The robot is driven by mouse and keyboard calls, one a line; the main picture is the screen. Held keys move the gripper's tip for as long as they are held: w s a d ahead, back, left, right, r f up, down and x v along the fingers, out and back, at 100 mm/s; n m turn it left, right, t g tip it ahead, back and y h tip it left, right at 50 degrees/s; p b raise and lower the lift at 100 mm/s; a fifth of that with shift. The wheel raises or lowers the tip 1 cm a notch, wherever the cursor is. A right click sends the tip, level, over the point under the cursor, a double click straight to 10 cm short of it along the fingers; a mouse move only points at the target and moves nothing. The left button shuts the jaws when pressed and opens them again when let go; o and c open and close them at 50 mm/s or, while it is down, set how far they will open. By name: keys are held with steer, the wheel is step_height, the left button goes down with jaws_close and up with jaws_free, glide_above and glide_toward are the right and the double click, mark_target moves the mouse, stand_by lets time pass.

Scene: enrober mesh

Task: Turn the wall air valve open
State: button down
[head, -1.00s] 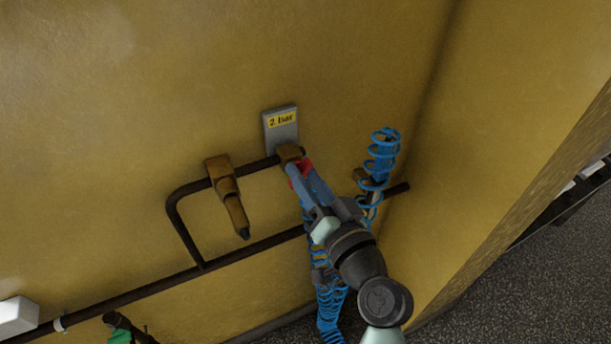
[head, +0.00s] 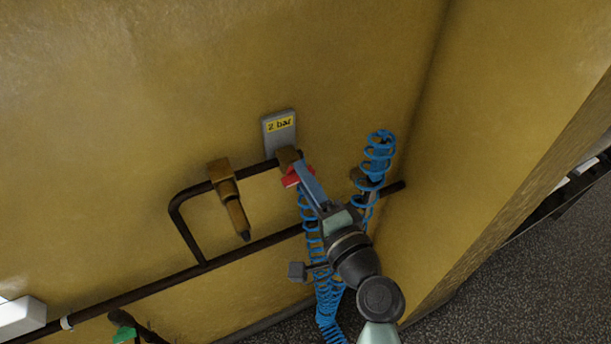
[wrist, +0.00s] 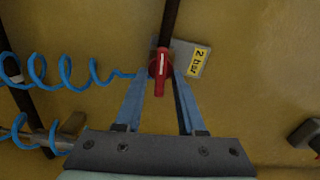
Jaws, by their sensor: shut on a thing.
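The wall air valve has a red lever (head: 298,177) on a brown body (head: 288,156) at the end of a dark pipe, just below a grey plate (head: 279,142) with a yellow "2 bar" label. In the wrist view the red lever (wrist: 161,76) lies between my two blue fingers, roughly in line with the dark pipe above it. My gripper (head: 304,171) is shut on the lever. In the head view the fingers hide part of the lever.
A blue coiled hose (head: 379,150) hangs right of my gripper, and blue coils also run behind and below it. A brown fitting (head: 228,197) on the pipe is to the left. A yellow side wall (head: 470,150) stands close on the right.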

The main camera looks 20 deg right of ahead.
steer(key=shift+m, duration=0.6)
steer(key=shift+f, duration=0.1)
steer(key=c, duration=0.9)
jaws_free()
steer(key=shift+s, duration=0.1)
steer(key=shift+s+d+b, duration=0.15)
steer(key=shift+s+b, duration=0.4)
steer(key=shift+s, duration=2.65)
steer(key=shift+s+d+b, duration=0.1)
steer(key=shift+s+b, duration=0.45)
steer(key=shift+s, duration=2.65)
